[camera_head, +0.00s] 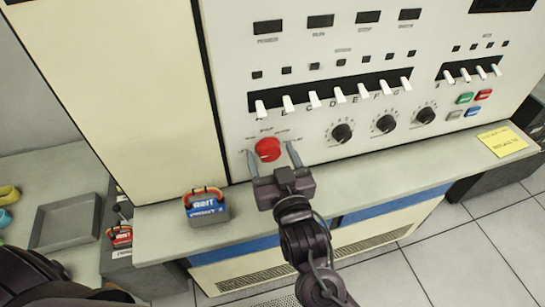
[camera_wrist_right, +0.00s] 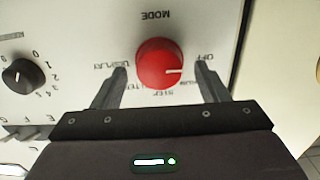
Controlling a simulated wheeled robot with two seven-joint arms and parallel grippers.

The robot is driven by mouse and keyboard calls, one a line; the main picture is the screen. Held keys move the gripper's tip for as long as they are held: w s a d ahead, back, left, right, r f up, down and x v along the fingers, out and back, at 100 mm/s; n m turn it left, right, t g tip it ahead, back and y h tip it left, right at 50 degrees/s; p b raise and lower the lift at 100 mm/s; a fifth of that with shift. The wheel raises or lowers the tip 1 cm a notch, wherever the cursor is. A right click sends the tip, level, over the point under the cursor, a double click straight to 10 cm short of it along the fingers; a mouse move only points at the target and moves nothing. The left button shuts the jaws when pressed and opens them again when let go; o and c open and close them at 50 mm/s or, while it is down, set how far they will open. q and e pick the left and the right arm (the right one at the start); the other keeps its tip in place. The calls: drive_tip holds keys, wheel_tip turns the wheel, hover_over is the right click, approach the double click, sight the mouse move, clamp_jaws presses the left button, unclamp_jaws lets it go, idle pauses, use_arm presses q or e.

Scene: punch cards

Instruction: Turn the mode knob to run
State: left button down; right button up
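The red mode knob (camera_head: 267,149) is on the lower left of the white console panel. It also shows in the right wrist view (camera_wrist_right: 158,62), where the lettering appears upside down. My right gripper (camera_head: 270,148) is open, one finger on each side of the knob, with visible gaps. My left gripper is out of view; only a dark part of my left arm shows at lower left.
Black dials (camera_head: 342,132) and a row of white switches (camera_head: 315,100) are right of and above the knob. A ledge (camera_head: 350,187) below holds a blue card box (camera_head: 206,206). A grey tray (camera_head: 66,222) lies left.

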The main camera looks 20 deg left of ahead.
drive_tip(key=c, duration=0.9)
drive_tip(key=shift+c, duration=0.2)
drive_tip(key=shift+m, duration=0.3)
drive_tip(key=m, duration=0.3)
drive_tip(key=shift+w+d+m+b, duration=0.1)
drive_tip(key=shift+m+b, duration=0.2)
drive_tip(key=shift+d+m, duration=0.1)
drive_tip(key=shift+m, duration=2.2)
drive_tip(key=o, duration=1)
